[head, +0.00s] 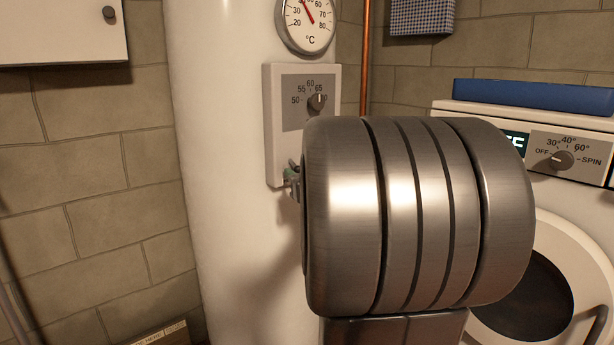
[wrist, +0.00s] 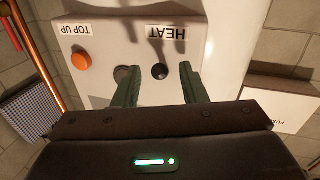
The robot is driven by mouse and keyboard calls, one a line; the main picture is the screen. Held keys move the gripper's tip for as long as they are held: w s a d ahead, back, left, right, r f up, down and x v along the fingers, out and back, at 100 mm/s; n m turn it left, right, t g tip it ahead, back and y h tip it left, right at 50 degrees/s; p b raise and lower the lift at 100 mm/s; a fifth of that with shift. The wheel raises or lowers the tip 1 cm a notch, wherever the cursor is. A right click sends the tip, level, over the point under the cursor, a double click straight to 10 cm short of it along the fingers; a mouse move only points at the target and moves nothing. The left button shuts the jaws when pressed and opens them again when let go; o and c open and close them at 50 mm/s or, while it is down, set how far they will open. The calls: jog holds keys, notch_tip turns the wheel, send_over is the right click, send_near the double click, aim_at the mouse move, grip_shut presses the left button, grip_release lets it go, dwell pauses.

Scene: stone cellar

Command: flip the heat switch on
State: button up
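The white control panel (head: 274,140) is on the front of a white tank (head: 215,180). In the wrist view the panel (wrist: 100,55) shows upside down, with a HEAT label (wrist: 166,32) and a TOP UP label (wrist: 76,29). A dark round-ended switch (wrist: 159,72) lies in line with the HEAT label; its position is unclear. My gripper (wrist: 160,68) is open, with its two green fingers apart on either side of that switch. No contact shows. In the head view my arm hides the lower panel, and only a bit of green fingertip shows at its edge.
An orange button (wrist: 82,61) and a dark grey round part (wrist: 122,73), close to one finger, are on the panel. A dial knob (head: 317,102) is higher up, below a thermometer (head: 307,22). A copper pipe (head: 367,60) and a washing machine (head: 570,190) stand to the right.

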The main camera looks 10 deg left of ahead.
grip_shut()
jog(key=shift+r+p, duration=0.2)
jog(key=shift+p, duration=0.5)
jog(key=r+g+h+p, duration=0.1)
jog(key=g+h+p, duration=0.1)
jog(key=p, duration=1)
jog(key=r+n+g+h+p, duration=0.1)
jog(key=r+g+h+p, duration=0.1)
jog(key=p, duration=1.1)
jog(key=r+g+h+p, duration=0.2)
jog(key=g+h+p, duration=0.1)
jog(key=p, duration=1)
jog(key=shift+w+a+n, duration=0.2)
jog(key=shift+a+n, duration=0.1)
jog(key=shift+n, duration=0.1)
jog(key=shift+w+f+g+h+p, duration=0.15)
jog(key=shift+g+h+p, duration=0.25)
jog(key=shift+p, duration=0.9)
